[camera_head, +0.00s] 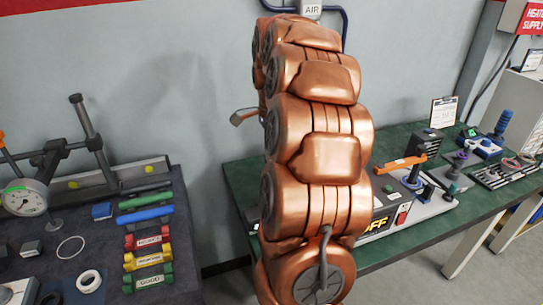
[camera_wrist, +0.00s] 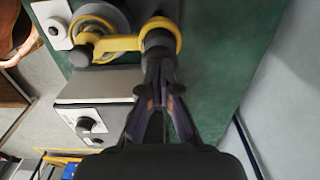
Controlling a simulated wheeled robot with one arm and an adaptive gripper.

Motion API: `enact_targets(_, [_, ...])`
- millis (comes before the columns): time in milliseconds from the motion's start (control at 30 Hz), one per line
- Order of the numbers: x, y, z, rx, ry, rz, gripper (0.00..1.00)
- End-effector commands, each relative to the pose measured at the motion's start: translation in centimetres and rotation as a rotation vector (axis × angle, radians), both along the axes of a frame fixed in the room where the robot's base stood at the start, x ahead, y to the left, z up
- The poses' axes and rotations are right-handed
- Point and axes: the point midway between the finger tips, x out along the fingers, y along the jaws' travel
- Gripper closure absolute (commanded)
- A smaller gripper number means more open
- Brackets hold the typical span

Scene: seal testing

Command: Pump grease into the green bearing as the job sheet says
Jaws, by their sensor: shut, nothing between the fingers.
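In the wrist view my gripper (camera_wrist: 158,65) is shut and empty. Its fingertips are close to a dark grey cylinder (camera_wrist: 159,42) with a yellow ring (camera_wrist: 178,38) around its top; I cannot tell if they touch. A yellow arm (camera_wrist: 118,43) joins the ring to a round grey part (camera_wrist: 98,15) at the left. In the head view my copper arm hides my gripper and part of the bench. A clipboard with a sheet (camera_head: 443,112) stands at the back of the bench; its text is too small to read. I cannot pick out a green bearing or a grease pump with certainty.
A grey box with a knob (camera_wrist: 90,125) is left of my gripper. A dark table (camera_head: 75,220) at left holds a dial gauge (camera_head: 24,197).

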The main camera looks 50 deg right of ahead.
Motion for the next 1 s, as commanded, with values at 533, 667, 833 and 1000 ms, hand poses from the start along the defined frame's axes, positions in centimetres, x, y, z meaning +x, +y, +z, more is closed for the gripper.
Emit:
enact_targets(533, [0.0, 0.0, -0.7, 0.0, 0.001, 0.0, 1.0])
enact_targets(667, [0.0, 0.0, -0.1, 0.0, 0.001, 0.0, 1.0])
enact_targets(833, [0.0, 0.0, 0.8, 0.0, 0.001, 0.0, 1.0])
enact_targets(1000, [0.0, 0.0, 1.8, 0.0, 0.0, 0.001, 1.0])
